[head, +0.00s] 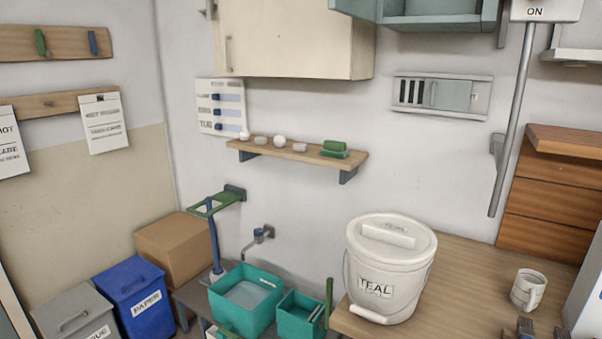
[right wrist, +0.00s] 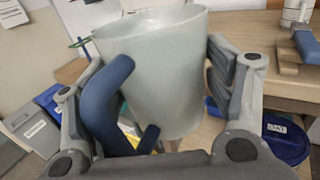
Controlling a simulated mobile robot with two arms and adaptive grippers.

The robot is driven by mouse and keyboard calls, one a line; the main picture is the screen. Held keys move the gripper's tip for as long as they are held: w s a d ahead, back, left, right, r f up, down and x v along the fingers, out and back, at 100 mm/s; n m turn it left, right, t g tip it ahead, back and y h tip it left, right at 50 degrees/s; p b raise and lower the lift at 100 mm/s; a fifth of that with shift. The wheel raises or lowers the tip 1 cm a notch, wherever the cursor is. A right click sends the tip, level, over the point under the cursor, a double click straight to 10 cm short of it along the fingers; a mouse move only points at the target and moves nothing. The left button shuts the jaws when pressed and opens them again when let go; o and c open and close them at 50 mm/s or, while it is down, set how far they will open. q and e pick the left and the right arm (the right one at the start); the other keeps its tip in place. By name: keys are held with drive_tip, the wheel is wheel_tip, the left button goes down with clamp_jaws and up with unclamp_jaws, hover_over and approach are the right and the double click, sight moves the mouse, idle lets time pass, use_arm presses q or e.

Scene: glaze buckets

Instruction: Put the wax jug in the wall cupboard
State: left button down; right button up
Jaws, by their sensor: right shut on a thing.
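A pale, translucent jug with a blue handle, which I take as the wax jug (right wrist: 165,75), fills the middle of the right wrist view. My right gripper (right wrist: 160,82) is shut on its body, one finger on each side, with the handle towards the left finger. The jug looks roughly upright. A cream wall cupboard (head: 290,40) hangs at the top of the head view, its door shut, with a handle at its left. A teal cupboard (head: 425,22) with an open front hangs to its right, cut off by the top edge. My left gripper is not in view.
A white TEAL bucket (head: 388,275) and a mug (head: 527,290) stand on the wooden worktop (head: 460,270). A shelf (head: 300,153) with small items juts out below the cream cupboard. A grey pole (head: 512,130) hangs from the ON box. A blue bucket (right wrist: 287,140) stands low at right.

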drive_tip(key=shift+s+a, duration=0.4)
drive_tip(key=shift+a, duration=0.25)
drive_tip(key=shift+s+a, duration=0.35)
drive_tip(key=shift+a, duration=0.25)
